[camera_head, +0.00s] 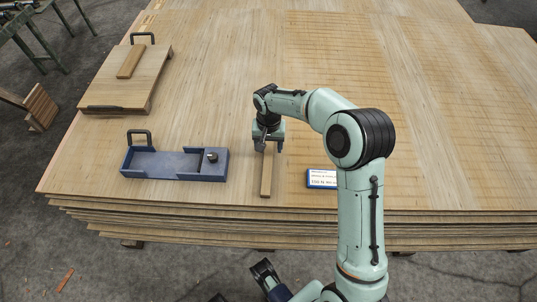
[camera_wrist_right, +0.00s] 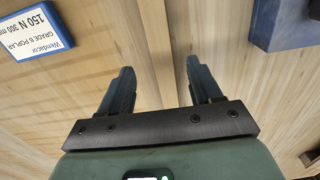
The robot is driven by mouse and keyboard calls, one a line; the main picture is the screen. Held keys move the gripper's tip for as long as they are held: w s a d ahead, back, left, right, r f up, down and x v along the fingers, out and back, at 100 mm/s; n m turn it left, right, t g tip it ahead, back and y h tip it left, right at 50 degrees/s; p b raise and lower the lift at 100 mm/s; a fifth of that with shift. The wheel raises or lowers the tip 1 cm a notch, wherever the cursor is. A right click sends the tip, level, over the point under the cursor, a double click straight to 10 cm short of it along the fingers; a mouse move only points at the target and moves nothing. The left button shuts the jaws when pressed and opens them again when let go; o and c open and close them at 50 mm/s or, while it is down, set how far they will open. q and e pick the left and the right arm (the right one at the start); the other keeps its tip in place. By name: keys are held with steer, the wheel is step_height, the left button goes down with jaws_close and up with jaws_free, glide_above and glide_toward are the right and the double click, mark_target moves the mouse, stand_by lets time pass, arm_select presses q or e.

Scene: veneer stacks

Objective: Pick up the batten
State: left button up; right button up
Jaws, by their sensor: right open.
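The batten (camera_head: 266,178) is a narrow light-wood strip lying on the veneer stack (camera_head: 225,110), its near end toward the front edge. My right gripper (camera_head: 267,148) is open and points down over the batten's far part. In the right wrist view the batten (camera_wrist_right: 143,35) runs between the two spread fingers of my right gripper (camera_wrist_right: 160,78), with a visible gap to each finger. Whether the fingertips reach down beside it cannot be told.
A blue tray (camera_head: 150,174) with a black handle and knob stands left of the batten. A white-and-blue label block (camera_head: 322,179) lies to the right. Farther left, a handled board (camera_head: 105,90) carries a small wood block (camera_head: 131,61). The stack's far middle is clear.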

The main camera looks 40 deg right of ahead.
mark_target(269, 155)
steer(key=shift+w+d+f+b, duration=0.2)
steer(key=shift+f+b, duration=0.1)
steer(key=shift+f, duration=1.2)
steer(key=shift+w+d+f+b, duration=0.15)
steer(key=shift+f+b, duration=0.1)
steer(key=shift+f, duration=1.2)
steer(key=shift+a, duration=0.1)
jaws_close()
